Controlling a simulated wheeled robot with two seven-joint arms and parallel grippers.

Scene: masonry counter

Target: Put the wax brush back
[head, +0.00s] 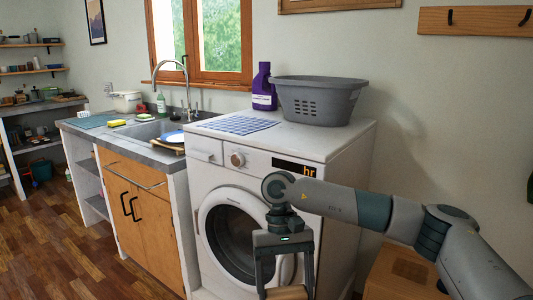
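My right gripper (286,276) hangs pointing down in front of the washing machine, at the bottom edge of the head view. A light-brown wooden piece (287,293) spans the space between its two fingers, and they appear closed on it. It looks like the wooden body of the wax brush; its lower part is cut off by the picture edge, so bristles do not show. My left gripper is not in view.
The white washing machine (212,175) carries a grey laundry basket (318,100), a purple bottle (264,88) and a blue checked cloth (238,124). Left of it is a sink counter (88,133) with a yellow sponge (117,122). A wooden hook rail (475,21) is on the right wall. Open floor (60,240) lies at left.

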